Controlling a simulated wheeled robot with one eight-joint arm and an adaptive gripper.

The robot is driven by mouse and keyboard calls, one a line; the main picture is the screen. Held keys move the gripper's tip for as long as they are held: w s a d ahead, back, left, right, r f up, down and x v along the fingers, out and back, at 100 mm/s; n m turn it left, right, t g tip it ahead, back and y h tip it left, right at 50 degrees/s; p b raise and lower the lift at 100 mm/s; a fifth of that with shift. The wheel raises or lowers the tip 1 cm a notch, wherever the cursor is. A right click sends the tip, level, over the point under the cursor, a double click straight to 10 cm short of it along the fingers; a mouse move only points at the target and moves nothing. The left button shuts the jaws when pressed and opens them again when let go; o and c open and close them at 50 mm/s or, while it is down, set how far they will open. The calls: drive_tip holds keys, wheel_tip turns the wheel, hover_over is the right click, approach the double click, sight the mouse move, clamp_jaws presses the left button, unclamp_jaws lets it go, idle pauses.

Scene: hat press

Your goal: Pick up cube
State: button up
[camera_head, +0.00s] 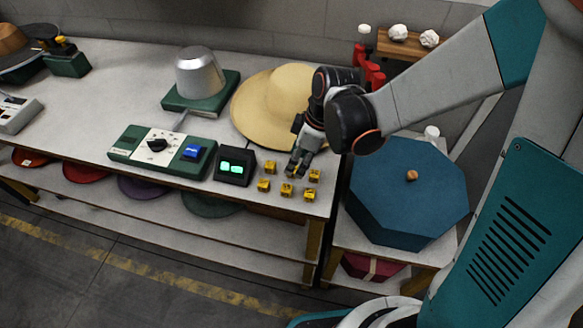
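Several small yellow cubes sit in a loose group near the front right corner of the workbench. A back-left cube (270,167), a back-right cube (314,175), a front-left cube (264,185), a front-middle cube (287,190) and a front-right cube (310,195) show. My gripper (297,173) points down at the back row, between the back-left and back-right cubes. Its fingers cover the bench there, so I cannot tell whether a cube is between them. The fingers are too small to tell if they are open or shut.
A dark box with two green lights (235,170) stands left of the cubes. A green control panel (163,149), a metal hat form (195,73) and a straw hat (268,105) are on the workbench (105,90). A blue octagonal box (405,195) stands right, on a lower table.

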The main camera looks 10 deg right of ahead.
drive_tip(key=x, duration=0.1)
drive_tip(key=b+x, duration=0.1)
drive_tip(key=x, duration=0.1)
drive_tip(key=b+x, duration=0.1)
drive_tip(key=x, duration=0.1)
drive_tip(key=shift+w, duration=0.3)
drive_tip(key=shift+d, duration=0.1)
drive_tip(key=c, duration=0.8)
